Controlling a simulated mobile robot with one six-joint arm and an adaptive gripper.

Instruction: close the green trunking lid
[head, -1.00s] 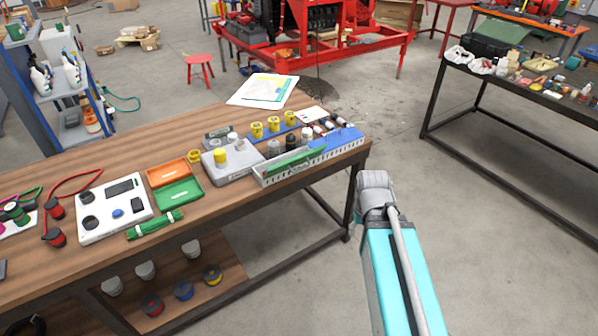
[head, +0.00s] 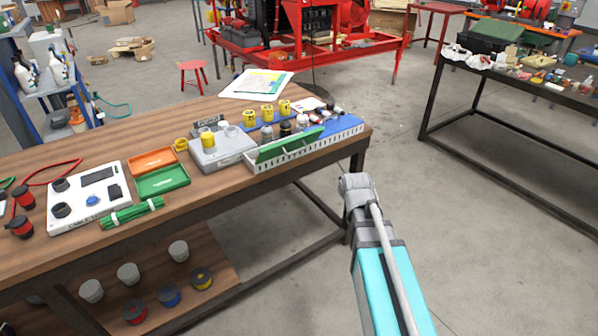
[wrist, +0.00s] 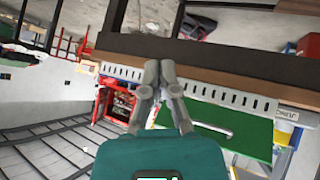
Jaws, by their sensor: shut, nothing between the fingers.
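The green lid (head: 288,144) sits tilted up along the left part of the slotted grey-white trunking (head: 300,152) at the table's front right corner. In the wrist view the lid (wrist: 235,145) shows a broad green face with a pale curved handle, to the right of my gripper. The trunking's slotted wall (wrist: 225,95) runs across behind the fingertips. My gripper (wrist: 158,68) is shut and empty, close to this wall; I cannot tell whether it touches.
Green and orange trays (head: 162,181) lie further left. Open floor is right of the table (head: 215,200).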

